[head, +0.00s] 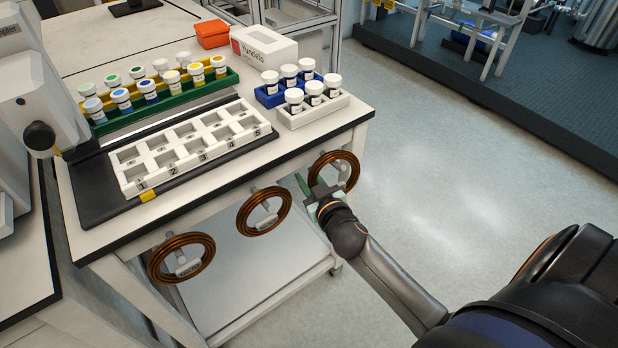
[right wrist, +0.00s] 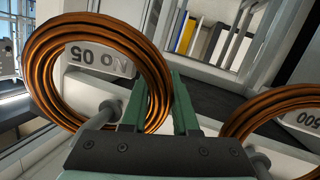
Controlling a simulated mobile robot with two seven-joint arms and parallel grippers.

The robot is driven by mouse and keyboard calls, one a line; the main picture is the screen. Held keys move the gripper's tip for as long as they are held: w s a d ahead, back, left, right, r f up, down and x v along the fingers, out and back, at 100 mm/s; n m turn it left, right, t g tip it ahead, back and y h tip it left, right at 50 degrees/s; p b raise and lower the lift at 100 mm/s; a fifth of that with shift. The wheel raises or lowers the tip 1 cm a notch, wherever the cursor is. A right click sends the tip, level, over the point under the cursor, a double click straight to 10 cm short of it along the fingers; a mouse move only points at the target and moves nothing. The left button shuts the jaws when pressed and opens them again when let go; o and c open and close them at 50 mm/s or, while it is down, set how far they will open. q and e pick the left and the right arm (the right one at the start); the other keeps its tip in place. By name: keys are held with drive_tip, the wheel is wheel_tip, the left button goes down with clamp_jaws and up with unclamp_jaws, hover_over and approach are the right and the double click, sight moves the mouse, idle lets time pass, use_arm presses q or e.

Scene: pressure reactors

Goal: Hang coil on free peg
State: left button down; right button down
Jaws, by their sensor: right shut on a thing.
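Three copper-brown coils are along the front of the bench: a left coil (head: 163,266), a middle coil (head: 247,228) and a right coil (head: 354,163). Each has a pale tag. My right gripper (head: 308,191) is at the right coil's lower left, with green fingers (right wrist: 169,105) shut on its rim. The right coil fills the left of the wrist view (right wrist: 52,45), with a grey peg (right wrist: 103,114) showing inside its ring. Whether the peg bears its weight I cannot tell. Another coil (right wrist: 262,104) is at the wrist view's right edge. My left gripper is out of view.
The bench top holds a white numbered rack (head: 128,180), a green vial rack (head: 160,113), white and blue vial holders (head: 318,114), a white box (head: 264,47) and an orange box (head: 212,34). A lower shelf (head: 225,300) is below the coils. Open floor (head: 430,190) is to the right.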

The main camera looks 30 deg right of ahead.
idle(0.4)
drive_tip(key=c, duration=0.6)
unclamp_jaws()
drive_tip(key=shift+s, duration=0.15)
drive_tip(key=v, duration=1.2)
drive_tip(key=shift+p, duration=0.4)
drive_tip(key=shift+r, duration=0.15)
